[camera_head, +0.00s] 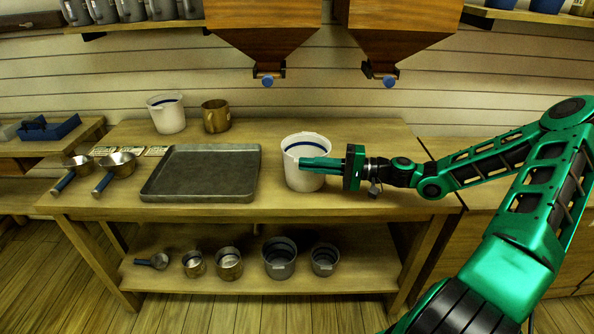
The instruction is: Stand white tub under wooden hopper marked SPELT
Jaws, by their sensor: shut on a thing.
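A white tub (297,177) with a dark blue band inside is upright at the middle of the workbench (370,198), right of the grey tray. My gripper (318,163) comes from the right and is shut on this tub at its near right side. I cannot tell whether the tub rests on the bench or hangs just above it. Two wooden hoppers with blue-tipped spouts hang above, a left one (262,38) and a right one (398,38). No SPELT mark shows; their upper parts are cut off. The tub is in front of and between the spouts in the picture.
A second white tub (167,116) and a brass pot (216,118) stand at the back left. A grey tray (202,173) and two scoops (117,168) lie left. Several pots (279,259) stand on the lower shelf. The bench is clear right of the held tub.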

